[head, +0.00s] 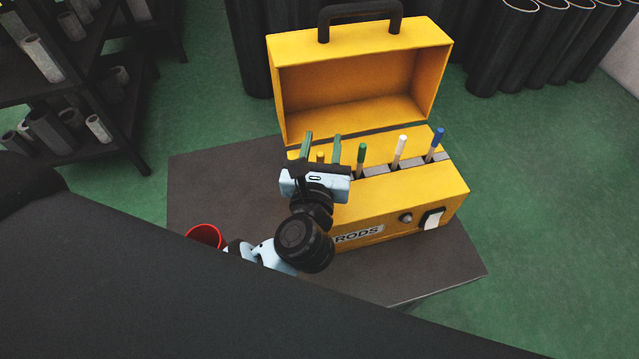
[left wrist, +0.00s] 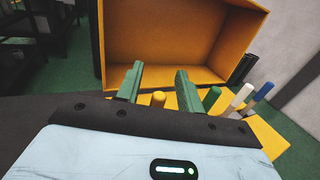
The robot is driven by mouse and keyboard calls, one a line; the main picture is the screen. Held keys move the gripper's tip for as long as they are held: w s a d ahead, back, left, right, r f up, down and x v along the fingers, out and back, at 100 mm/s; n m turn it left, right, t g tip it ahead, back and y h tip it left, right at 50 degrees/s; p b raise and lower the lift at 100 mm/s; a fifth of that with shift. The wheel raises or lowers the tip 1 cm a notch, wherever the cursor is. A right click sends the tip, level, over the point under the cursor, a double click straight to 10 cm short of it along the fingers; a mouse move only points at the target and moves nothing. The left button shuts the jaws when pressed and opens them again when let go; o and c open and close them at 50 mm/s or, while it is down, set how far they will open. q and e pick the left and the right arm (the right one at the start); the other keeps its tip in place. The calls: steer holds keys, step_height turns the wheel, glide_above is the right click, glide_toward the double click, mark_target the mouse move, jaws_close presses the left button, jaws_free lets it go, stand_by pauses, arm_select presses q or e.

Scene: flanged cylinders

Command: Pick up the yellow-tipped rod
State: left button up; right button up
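The yellow-tipped rod (head: 320,156) stands in the rod slot of the open yellow case (head: 420,195), mostly hidden behind my left gripper (head: 322,137). Its yellow tip (left wrist: 158,98) also shows in the left wrist view. My left gripper is open. Its two green fingers (left wrist: 158,70) stand apart, with the yellow tip showing between them and clear space on both sides. I cannot tell how deep the fingers reach along the rod. My right gripper is not in view.
A green-tipped rod (head: 362,150), a white-tipped rod (head: 401,142) and a blue-tipped rod (head: 438,137) stand to the right in the same slot. The raised lid (head: 360,85) rises behind. A red cup (head: 204,235) is on the dark table (head: 225,180) at left.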

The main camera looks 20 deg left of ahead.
arm_select(q)
steer(key=shift+c, duration=0.5)
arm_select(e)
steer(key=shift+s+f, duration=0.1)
arm_select(q)
steer(key=c, duration=0.7)
jaws_close()
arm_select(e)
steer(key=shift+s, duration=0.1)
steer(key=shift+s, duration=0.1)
arm_select(q)
step_height(320, 180, up, 18)
steer(key=p, duration=0.2)
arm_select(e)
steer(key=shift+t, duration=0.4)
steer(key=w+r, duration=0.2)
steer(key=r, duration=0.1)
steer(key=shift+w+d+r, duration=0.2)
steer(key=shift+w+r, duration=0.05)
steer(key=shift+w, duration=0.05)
